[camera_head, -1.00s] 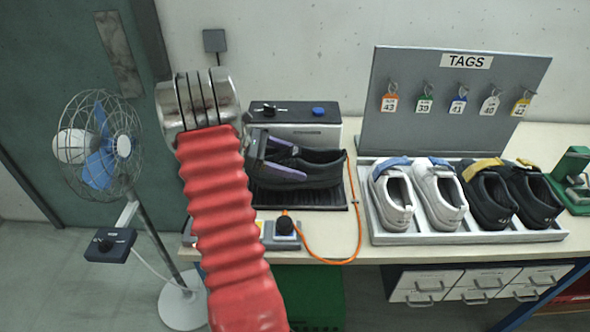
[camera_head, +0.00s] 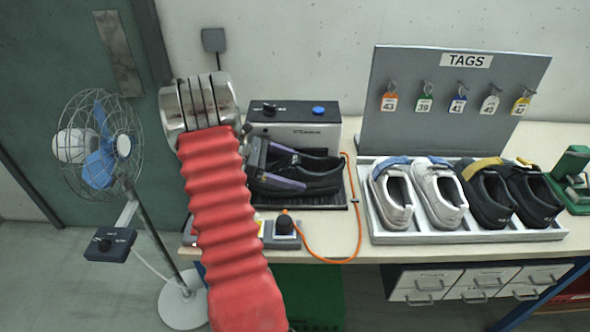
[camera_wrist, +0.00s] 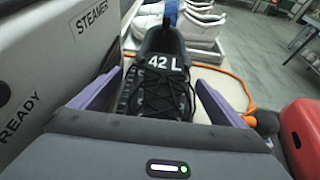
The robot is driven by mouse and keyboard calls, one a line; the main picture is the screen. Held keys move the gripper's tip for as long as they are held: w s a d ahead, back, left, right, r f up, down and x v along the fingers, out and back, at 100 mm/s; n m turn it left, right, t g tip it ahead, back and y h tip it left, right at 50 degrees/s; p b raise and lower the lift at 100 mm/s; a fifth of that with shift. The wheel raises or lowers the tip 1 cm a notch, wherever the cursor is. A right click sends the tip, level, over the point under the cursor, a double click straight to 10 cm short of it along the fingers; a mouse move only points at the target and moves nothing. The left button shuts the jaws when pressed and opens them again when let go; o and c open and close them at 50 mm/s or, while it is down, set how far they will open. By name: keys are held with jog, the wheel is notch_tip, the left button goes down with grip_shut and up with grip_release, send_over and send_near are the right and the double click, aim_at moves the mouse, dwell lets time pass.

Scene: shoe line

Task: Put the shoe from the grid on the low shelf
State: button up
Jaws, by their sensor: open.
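A black laced shoe (camera_head: 325,178) sits on the dark grid (camera_head: 335,201) in front of the steamer. In the wrist view the shoe (camera_wrist: 158,72) has "42 L" in white on its tongue and lies between my purple fingers. My gripper (camera_head: 300,169) is open. Its fingers (camera_wrist: 160,88) stand apart, one on each side of the shoe, with a gap visible on the right side; contact on the left is unclear. My gripper's body hides part of the shoe. I cannot make out the low shelf in these views.
The steamer (camera_head: 293,136) stands close behind the grid. An orange cable (camera_head: 359,215) loops right of it from a small black knob (camera_head: 284,225). A tray (camera_head: 430,239) of white and black shoes is to the right, below the tag board (camera_head: 450,125). A fan (camera_head: 97,150) stands left.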

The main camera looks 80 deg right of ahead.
jog(key=shift+f, duration=0.1)
jog(key=v, duration=1.3)
jog(key=shift+w+d+f, duration=0.15)
jog(key=shift+w+d, duration=0.05)
jog(key=shift+d, duration=0.05)
jog(key=shift+w+a, duration=0.1)
jog(key=shift+w, duration=0.25)
